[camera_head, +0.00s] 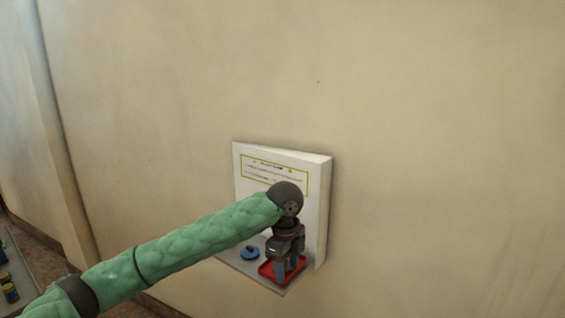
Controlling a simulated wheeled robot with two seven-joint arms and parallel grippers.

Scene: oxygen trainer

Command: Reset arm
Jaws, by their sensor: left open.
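My left arm, in a green padded sleeve, reaches from the lower left to a white panel (312,210) on the wall. My left gripper (287,272) points down, open, over a red tray (268,272) on the panel's small grey shelf. Its fingertips look to be at or just above the tray; whether they touch it I cannot tell. Nothing shows clearly between the fingers. My right gripper is not in view.
A blue round knob-like piece (250,254) sits on the grey shelf (236,261) left of the tray. A yellow-bordered label (262,167) is on the panel. The beige wall (430,150) is bare around it. Small containers (9,290) stand at the far lower left.

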